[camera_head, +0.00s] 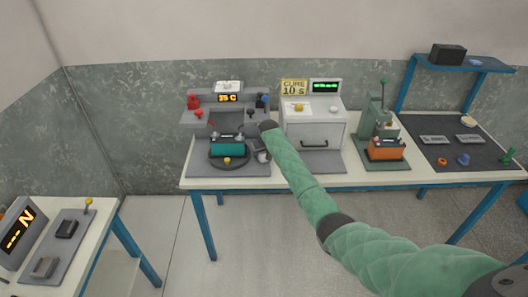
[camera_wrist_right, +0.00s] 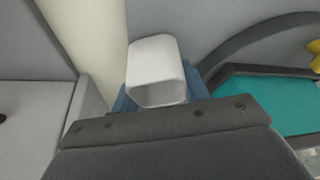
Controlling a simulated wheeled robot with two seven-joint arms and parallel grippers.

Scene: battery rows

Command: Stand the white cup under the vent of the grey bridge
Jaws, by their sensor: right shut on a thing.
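The grey bridge (camera_head: 203,97) stands on the left part of the back table, with a lit display on its front. A teal battery (camera_head: 226,149) sits beneath it on a dark round plate; it also shows at the right of the wrist view (camera_wrist_right: 265,104). My right gripper (camera_head: 262,156) is low beside the battery, at its right. In the wrist view it is shut on the white cup (camera_wrist_right: 157,62), between bluish pads. In the head view the cup is small and partly hidden by my wrist. I cannot pick out the vent. My left gripper is not in view.
A white curing box (camera_head: 316,130) stands just right of the bridge. Farther right are a green press with an orange battery (camera_head: 387,149) and a dark mat (camera_head: 436,155) with small parts. Another table (camera_head: 98,262) is at the lower left.

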